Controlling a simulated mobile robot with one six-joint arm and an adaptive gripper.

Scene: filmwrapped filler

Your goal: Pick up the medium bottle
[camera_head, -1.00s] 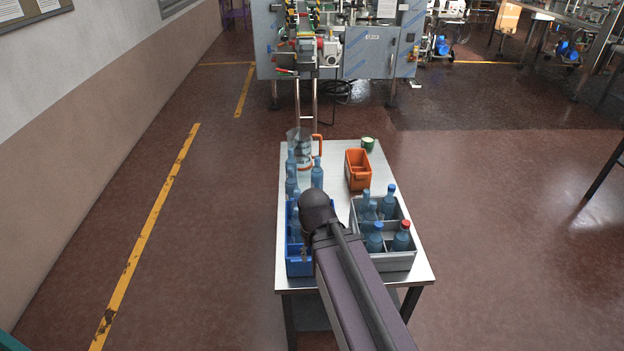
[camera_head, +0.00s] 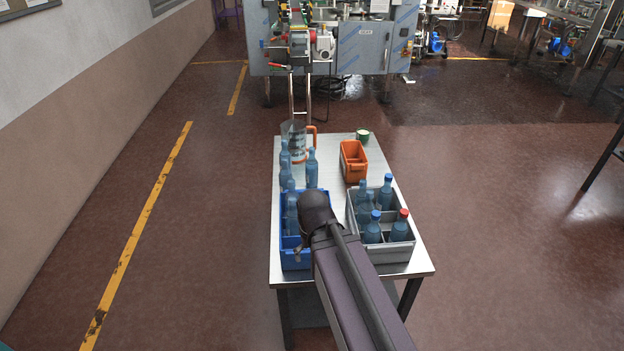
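Several blue bottles stand on the table, and I cannot tell for sure which is the medium one. One bottle (camera_head: 311,170) stands on the tabletop behind the blue crate, with another bottle (camera_head: 285,158) to its left. More bottles stand in the blue crate (camera_head: 297,262), partly hidden by my arm. The grey divided crate (camera_head: 398,254) holds several bottles, including a red-capped one (camera_head: 400,227) and a blue-capped one (camera_head: 373,229).
The metal table (camera_head: 335,150) also bears an orange bin (camera_head: 353,161), a clear jug with an orange handle (camera_head: 296,141) and a green-topped round container (camera_head: 362,135). A large grey machine (camera_head: 365,40) stands behind. The floor on both sides of the table is open.

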